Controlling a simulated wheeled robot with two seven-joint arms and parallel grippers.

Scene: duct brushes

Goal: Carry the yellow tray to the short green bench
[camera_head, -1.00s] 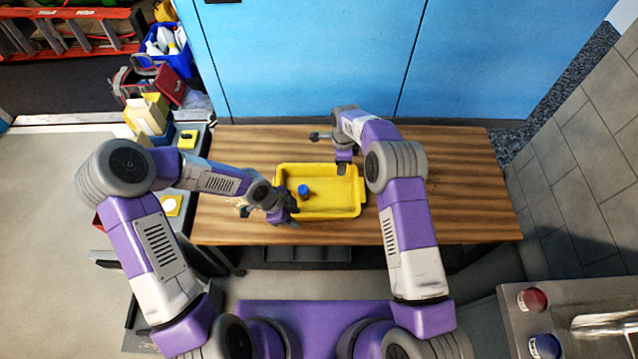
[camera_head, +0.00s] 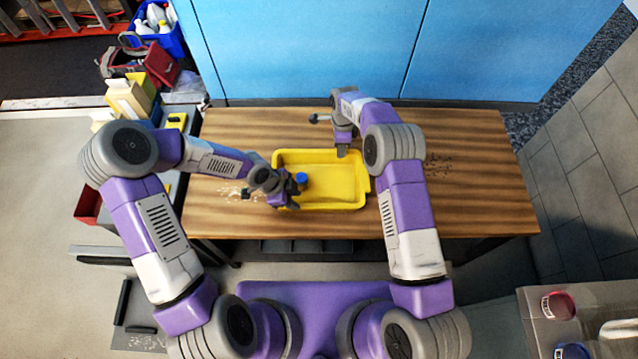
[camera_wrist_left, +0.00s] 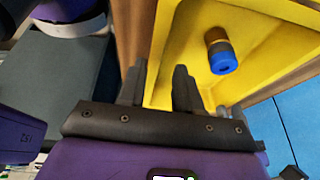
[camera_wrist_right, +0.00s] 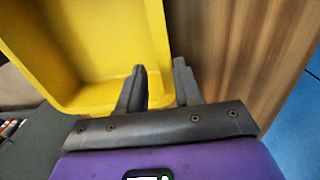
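The yellow tray (camera_head: 330,203) stands on the wooden table (camera_head: 470,190). A small brown bottle with a blue cap (camera_head: 302,178) is in its left part; it also shows in the left wrist view (camera_wrist_left: 220,52). I cannot tell any gap between tray and tabletop. I cannot make out a green bench.
A blue cabinet (camera_head: 300,50) stands behind the table. Cartons (camera_head: 130,98) and a red bag (camera_head: 160,65) are at the left. A grey counter (camera_head: 540,315) with red and blue caps is at the lower right. The table's right part is clear but for small specks.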

